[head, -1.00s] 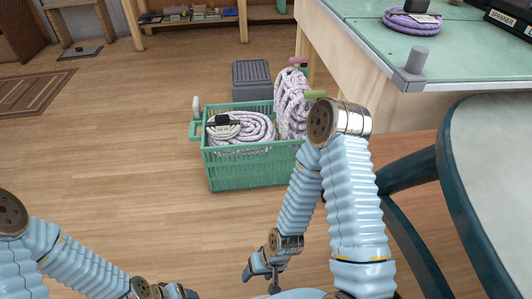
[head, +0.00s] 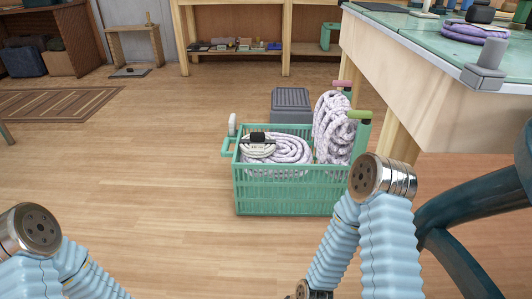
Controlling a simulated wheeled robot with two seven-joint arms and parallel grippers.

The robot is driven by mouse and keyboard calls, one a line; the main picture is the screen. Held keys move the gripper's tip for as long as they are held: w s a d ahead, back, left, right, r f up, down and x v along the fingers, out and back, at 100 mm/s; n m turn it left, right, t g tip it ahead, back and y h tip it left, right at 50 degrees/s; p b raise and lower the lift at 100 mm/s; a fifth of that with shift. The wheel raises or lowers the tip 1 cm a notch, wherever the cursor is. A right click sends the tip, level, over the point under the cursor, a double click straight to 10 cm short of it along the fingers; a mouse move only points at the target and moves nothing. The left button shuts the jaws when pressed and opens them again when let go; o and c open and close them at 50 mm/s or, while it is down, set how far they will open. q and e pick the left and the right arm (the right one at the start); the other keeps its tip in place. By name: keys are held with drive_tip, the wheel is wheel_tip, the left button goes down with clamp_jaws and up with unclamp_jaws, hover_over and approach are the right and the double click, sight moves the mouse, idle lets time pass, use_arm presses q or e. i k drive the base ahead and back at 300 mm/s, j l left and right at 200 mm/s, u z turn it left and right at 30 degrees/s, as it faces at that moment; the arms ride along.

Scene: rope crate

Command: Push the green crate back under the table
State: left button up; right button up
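The green crate (head: 290,192) stands on the wooden floor in the middle of the head view, beside the table (head: 455,105) at the right. It holds a coiled pale rope with a dark-and-white tag (head: 258,143). A second pale rope coil (head: 334,128) stands upright at its right end, by parts with pink and green handles. My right arm covers the crate's lower right corner. My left arm is at the lower left, apart from the crate. Both grippers are out of the picture, below its edge.
A dark grey box (head: 291,104) stands behind the crate. A dark blue chair-like frame (head: 470,215) is at the right, close to my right arm. On the tabletop are a purple rope coil (head: 476,32) and a grey clamp (head: 487,65). Floor left of the crate is clear.

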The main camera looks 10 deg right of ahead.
sight(286, 182)
drive_tip(key=i+j+z, duration=0.2)
drive_tip(key=i+j, duration=0.85)
drive_tip(key=i, duration=0.1)
